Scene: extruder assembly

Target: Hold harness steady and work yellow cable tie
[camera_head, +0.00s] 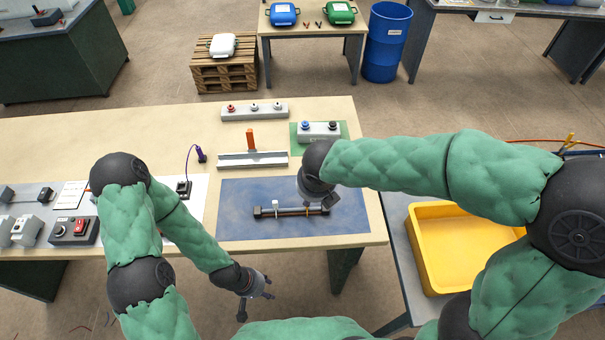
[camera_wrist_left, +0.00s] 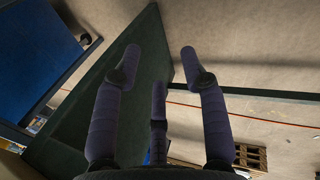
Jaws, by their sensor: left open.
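The harness (camera_head: 289,212) is a dark bar-like bundle lying left to right on the blue mat (camera_head: 237,195). A small white piece (camera_head: 275,204) stands on its left part. A thin yellow-orange band, seemingly the yellow cable tie (camera_head: 307,211), is around its right part. My right gripper (camera_head: 318,202) is over the harness's right end; its fingers are mostly hidden by its own wrist, so I cannot tell whether they touch. My left gripper (camera_head: 258,303) is open and empty, off the front edge of the table. Its spread fingers also show in the left wrist view (camera_wrist_left: 162,50).
A grey fixture with an orange handle (camera_head: 251,140) and a grey button box (camera_head: 254,111) stand behind the mat. Another box with blue and black knobs (camera_head: 319,129) sits on a green mat. A yellow tray (camera_head: 420,250) is at the right. The mat's left part is clear.

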